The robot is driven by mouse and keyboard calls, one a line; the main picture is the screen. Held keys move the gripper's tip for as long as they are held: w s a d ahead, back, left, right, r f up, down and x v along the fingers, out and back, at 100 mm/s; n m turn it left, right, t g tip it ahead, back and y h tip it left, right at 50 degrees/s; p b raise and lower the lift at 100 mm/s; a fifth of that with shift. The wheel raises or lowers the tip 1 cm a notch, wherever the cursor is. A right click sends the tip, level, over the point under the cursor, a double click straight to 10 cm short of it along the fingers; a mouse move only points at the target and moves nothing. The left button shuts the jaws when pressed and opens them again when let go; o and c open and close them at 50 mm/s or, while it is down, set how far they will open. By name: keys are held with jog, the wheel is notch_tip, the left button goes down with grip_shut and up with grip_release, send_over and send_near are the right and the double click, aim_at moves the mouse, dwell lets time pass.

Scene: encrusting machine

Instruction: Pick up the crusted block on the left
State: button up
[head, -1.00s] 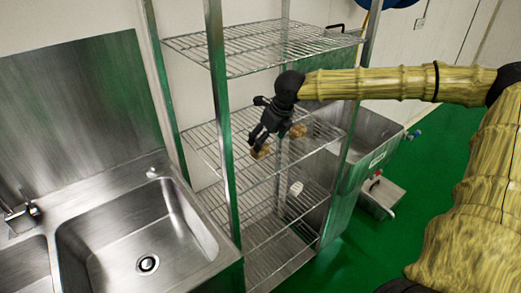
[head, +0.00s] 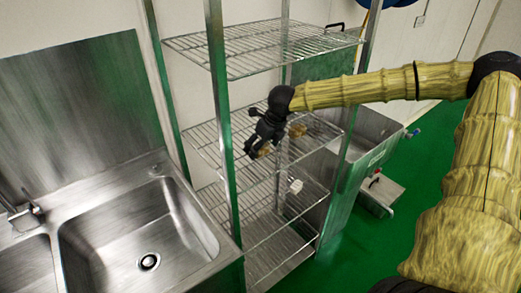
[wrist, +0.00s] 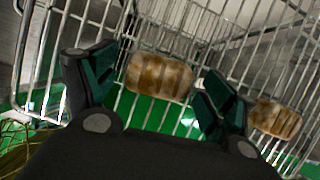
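The left crusted block (head: 265,150), golden brown, sits on the middle wire shelf and is partly hidden by my gripper in the head view. In the wrist view the left block (wrist: 158,76) shows between the two finger pads, with a small gap beside the left finger and the right finger close to its edge. My gripper (head: 253,148) is open, with its fingers down at the block on the shelf. A second crusted block (head: 297,130) sits to the right on the same shelf; in the wrist view this right block (wrist: 275,118) is just beyond the right finger.
The wire rack's front post (head: 220,110) stands left of my gripper. The upper wire shelf (head: 250,50) is above it. A pale white object (head: 296,187) rests on the lower shelf. A steel sink (head: 140,235) is at the left, and a steel tub (head: 375,140) at the right.

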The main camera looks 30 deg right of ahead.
jog(key=c, duration=0.9)
jog(key=shift+c, duration=0.2)
